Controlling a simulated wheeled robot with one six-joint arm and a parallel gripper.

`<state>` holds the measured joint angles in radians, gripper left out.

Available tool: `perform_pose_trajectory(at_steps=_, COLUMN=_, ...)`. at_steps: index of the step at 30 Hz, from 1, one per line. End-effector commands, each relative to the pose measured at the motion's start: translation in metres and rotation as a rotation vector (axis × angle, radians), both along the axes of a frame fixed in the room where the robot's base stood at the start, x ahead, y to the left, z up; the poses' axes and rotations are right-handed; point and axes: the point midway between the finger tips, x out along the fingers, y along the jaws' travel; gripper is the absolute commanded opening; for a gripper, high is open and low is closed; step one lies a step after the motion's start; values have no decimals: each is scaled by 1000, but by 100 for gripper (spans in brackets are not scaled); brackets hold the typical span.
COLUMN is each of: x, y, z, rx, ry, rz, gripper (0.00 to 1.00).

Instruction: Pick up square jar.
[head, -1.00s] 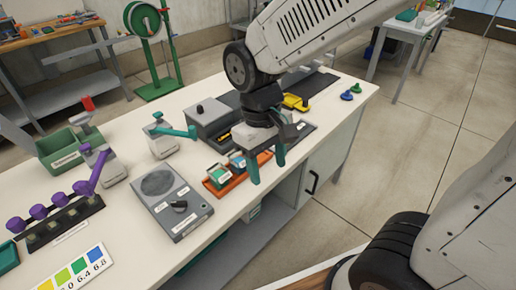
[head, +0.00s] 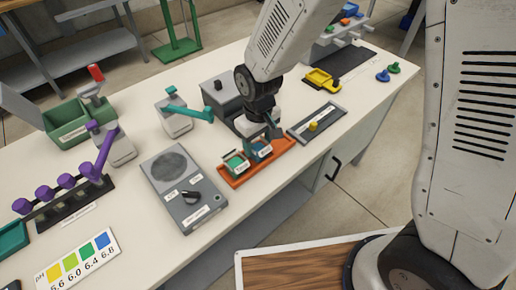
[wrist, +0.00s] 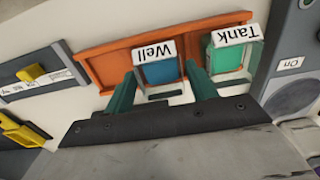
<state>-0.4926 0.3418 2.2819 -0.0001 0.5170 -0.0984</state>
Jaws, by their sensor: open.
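Two square jars with white tags stand in an orange tray (head: 232,182). In the wrist view, the jar tagged Well (wrist: 160,72) is blue and the jar tagged Tank (wrist: 222,58) is green. In the head view, the blue jar (head: 262,149) stands at the right of the green jar (head: 237,163). My gripper (wrist: 163,92) is open with teal fingers. In the wrist view, one finger lies at each side of the Well jar, the right one between the two jars. I cannot tell whether they touch it. In the head view, my gripper's end partly hides the tray's back.
A grey meter (head: 182,187) with a knob stands left of the tray. A dark plate with a yellow knob (head: 313,126) lies to the right. Behind are a grey box (head: 220,92) and a teal-handled dispenser (head: 177,118). A yellow tray (head: 318,77) is farther back.

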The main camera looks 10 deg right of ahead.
Motion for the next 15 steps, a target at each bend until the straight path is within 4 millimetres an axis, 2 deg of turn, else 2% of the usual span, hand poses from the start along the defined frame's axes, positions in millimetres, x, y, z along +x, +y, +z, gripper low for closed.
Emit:
perform_pose_trajectory(at_steps=3, x=-1, y=0, z=-19, rx=-3, ry=4, rz=1, gripper=56)
perform_pose_trajectory(at_steps=6, x=0, y=0, z=-27, rx=-1, ry=2, rz=1, gripper=56)
perform_pose_trajectory(at_steps=13, x=0, y=1, z=-28, rx=-1, ry=0, rz=2, gripper=56)
perform_pose_trajectory(at_steps=14, x=0, y=1, z=-28, rx=-1, ry=0, rz=2, gripper=54)
perform_pose_trajectory(at_steps=15, x=-1, y=1, z=-28, rx=-1, ry=0, rz=2, gripper=42)
